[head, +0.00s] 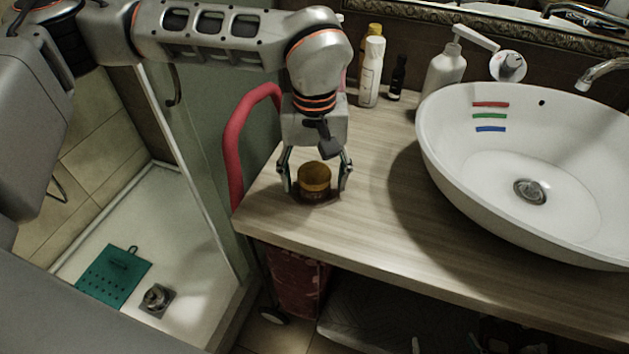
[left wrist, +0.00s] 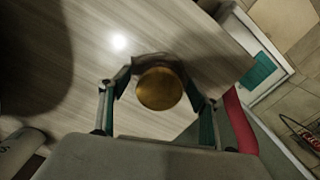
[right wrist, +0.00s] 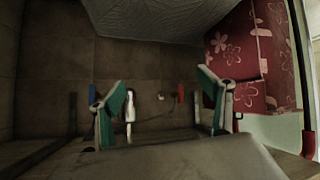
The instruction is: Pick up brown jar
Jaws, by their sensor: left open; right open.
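The brown jar (head: 314,181) stands upright on the wooden counter near its front left corner, with a golden-brown lid. My left gripper (head: 316,184) is open, pointing down, with one finger on each side of the jar. In the left wrist view the round lid (left wrist: 159,89) sits between the open fingers of the left gripper (left wrist: 163,98); I cannot tell whether they touch it. My right gripper (right wrist: 160,105) is open and empty in the right wrist view, low above the floor. It does not show in the head view.
A white basin (head: 455,150) with coloured stripes fills the right of the counter (head: 370,215). Bottles (head: 371,72) and a white dispenser (head: 443,72) stand at the back. A red curved handle (head: 236,135) is beside the counter's left edge. A flowered red bag (right wrist: 245,55) is near my right gripper.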

